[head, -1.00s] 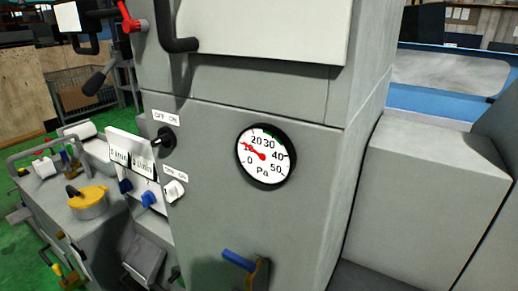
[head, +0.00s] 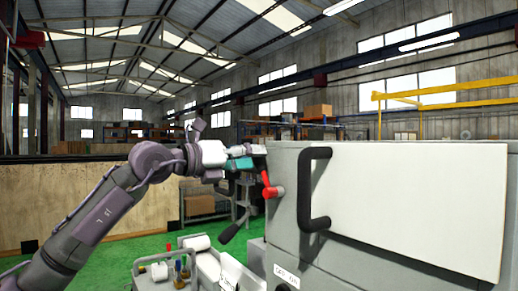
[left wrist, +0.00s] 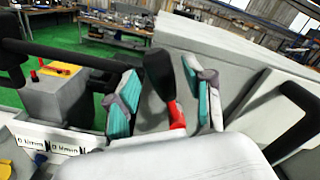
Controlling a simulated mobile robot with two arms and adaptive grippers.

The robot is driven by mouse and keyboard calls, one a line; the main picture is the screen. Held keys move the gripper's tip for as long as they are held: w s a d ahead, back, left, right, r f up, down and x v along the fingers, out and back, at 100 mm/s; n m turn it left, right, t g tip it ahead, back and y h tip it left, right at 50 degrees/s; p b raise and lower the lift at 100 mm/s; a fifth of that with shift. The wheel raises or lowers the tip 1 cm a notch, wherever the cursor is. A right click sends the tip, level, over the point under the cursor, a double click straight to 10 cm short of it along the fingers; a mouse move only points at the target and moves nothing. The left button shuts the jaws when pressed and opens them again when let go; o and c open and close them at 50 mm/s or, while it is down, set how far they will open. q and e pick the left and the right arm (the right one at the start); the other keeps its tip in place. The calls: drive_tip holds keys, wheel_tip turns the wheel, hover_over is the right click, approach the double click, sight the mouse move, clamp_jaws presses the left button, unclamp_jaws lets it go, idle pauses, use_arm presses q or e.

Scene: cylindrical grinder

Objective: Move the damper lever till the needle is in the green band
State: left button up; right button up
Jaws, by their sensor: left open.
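The red lever (head: 272,191) sits on the left side of the grey cabinet, and I take it for the damper lever. In the left wrist view its red part (left wrist: 178,115) joins a black grip (left wrist: 158,72). My left gripper (head: 256,160) is at the lever's upper end. In the left wrist view the open left gripper (left wrist: 163,98) has one teal finger pad on each side of the lever, with visible gaps. The gauge with the needle and green band is out of view now. My right gripper is not in view.
A black handle (head: 312,190) stands out from the cabinet's white panel (head: 420,205), right of the red lever. A black-gripped lever (head: 230,233) hangs lower left. A grey unit with small bottles (head: 180,272) stands below my left arm.

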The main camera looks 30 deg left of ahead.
use_arm(q)
drive_tip(key=shift+p+x, duration=0.3)
drive_tip(key=shift+x, duration=0.95)
drive_tip(key=shift+s, duration=0.1)
clamp_jaws()
